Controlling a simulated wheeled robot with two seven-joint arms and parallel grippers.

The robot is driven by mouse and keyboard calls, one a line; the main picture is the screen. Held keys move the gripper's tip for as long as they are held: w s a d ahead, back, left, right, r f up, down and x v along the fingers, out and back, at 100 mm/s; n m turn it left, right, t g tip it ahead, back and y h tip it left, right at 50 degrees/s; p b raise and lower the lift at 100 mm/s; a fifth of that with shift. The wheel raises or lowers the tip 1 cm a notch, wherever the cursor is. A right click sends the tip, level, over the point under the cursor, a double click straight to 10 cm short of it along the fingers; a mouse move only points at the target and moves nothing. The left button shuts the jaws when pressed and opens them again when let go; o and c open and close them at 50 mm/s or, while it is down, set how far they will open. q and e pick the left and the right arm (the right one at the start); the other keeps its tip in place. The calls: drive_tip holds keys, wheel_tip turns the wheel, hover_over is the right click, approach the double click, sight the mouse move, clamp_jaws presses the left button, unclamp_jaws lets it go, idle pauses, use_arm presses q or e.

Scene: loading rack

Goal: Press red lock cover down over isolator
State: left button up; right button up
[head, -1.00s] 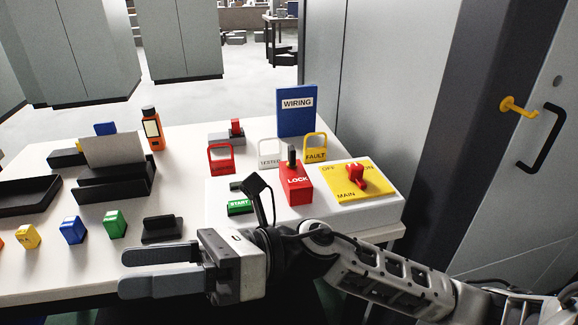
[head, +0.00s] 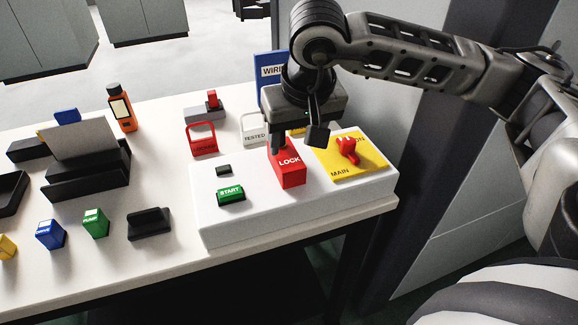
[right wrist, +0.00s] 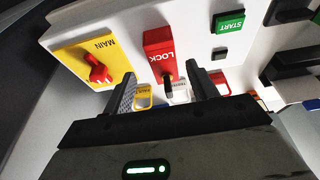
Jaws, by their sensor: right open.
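The red lock cover (head: 288,168), marked LOCK, stands on the white panel just left of the isolator. It also shows in the right wrist view (right wrist: 160,48), with a dark grip at its far end. The isolator is a yellow plate (head: 335,172) marked MAIN with a red rotary handle (head: 347,150), and nothing covers it. My right gripper (head: 280,142) hangs over the lock cover, pointing down. In the right wrist view its open fingers (right wrist: 160,80) stand either side of the cover's grip, apart from it.
A green START button (head: 230,194) sits left of the cover. Red (head: 203,140) and white (head: 254,128) lock tags and a blue WIRING binder (head: 268,85) stand behind. Coloured blocks and black holders occupy the left table. The white panel's front left is clear.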

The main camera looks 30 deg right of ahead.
sight(290, 163)
drive_tip(key=b+x, duration=0.3)
drive_tip(key=x, duration=0.3)
drive_tip(key=shift+w+f+b, duration=0.25)
drive_tip(key=shift+f+b, duration=0.35)
drive_tip(key=shift+b, duration=0.4)
use_arm(q)
drive_tip(key=shift+w+d+f, duration=0.1)
drive_tip(key=shift+d+f, duration=0.2)
drive_tip(key=shift+f, duration=0.3)
drive_tip(key=shift+w+d+f, duration=0.1)
drive_tip(key=shift+d+f, duration=0.15)
drive_tip(key=shift+f, duration=0.3)
drive_tip(key=shift+r+h, duration=0.2)
drive_tip(key=shift+h, duration=0.1)
